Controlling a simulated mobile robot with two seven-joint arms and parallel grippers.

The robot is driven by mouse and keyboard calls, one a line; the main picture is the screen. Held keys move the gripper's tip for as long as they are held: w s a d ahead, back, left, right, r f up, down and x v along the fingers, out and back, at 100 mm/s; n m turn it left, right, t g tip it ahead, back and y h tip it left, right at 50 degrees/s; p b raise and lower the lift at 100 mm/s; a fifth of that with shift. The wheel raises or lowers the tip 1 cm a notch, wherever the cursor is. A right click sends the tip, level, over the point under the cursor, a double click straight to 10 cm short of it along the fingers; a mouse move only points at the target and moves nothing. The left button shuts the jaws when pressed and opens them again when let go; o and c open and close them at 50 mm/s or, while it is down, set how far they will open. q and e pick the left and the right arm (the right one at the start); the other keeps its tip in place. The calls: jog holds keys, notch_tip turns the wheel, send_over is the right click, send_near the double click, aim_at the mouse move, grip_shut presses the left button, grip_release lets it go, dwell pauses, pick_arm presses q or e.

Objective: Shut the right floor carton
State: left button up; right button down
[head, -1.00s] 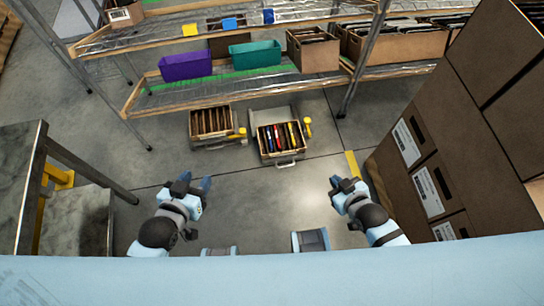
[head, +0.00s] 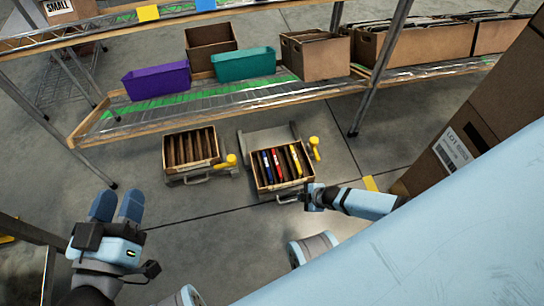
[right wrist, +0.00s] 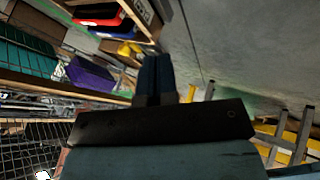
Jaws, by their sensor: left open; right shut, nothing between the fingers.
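The right floor carton (head: 284,187) stands on a low metal stand under the shelf. Its top is open, and several red, yellow, blue and dark folders stand inside. It also shows in part at the top of the right wrist view (right wrist: 142,18). My right gripper (head: 306,196) is at the carton's front right corner; I cannot tell whether it touches. In the right wrist view its fingers (right wrist: 155,75) are together with nothing between them. My left gripper (head: 117,205) is at the lower left, open and empty, well away from the carton.
A second open carton (head: 192,148) with dark folders stands to the left. Yellow knobs (head: 314,146) stick up beside the stands. The shelf above holds a purple bin (head: 157,83), a teal bin (head: 245,65) and cardboard boxes. Tall stacked cartons (head: 470,130) stand at right. Floor in front is clear.

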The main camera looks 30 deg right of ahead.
jog(key=f, duration=0.1)
jog(key=b, duration=0.7)
send_near(280, 187)
jog(key=f, duration=0.1)
jog(key=a+f, duration=0.1)
jog(key=f, duration=0.1)
jog(key=s+a+f, duration=0.1)
jog(key=f, duration=0.1)
jog(key=shift+a, duration=0.1)
jog(key=w, duration=0.1)
jog(key=w+b, duration=0.1)
jog(key=w+d, duration=0.1)
jog(key=shift+w+r+b, duration=0.3)
jog(key=shift+r, duration=0.05)
pick_arm(q)
jog(key=w+f+m, duration=0.1)
jog(key=a+f+m, duration=0.1)
jog(key=m, duration=0.1)
jog(key=w+f+m, duration=0.1)
jog(key=shift+w+a+f+t+h, duration=0.15)
jog(key=shift+w+a+t+h, duration=0.15)
jog(key=shift+w+h, duration=0.1)
pick_arm(e)
jog(key=shift+w+r, duration=0.1)
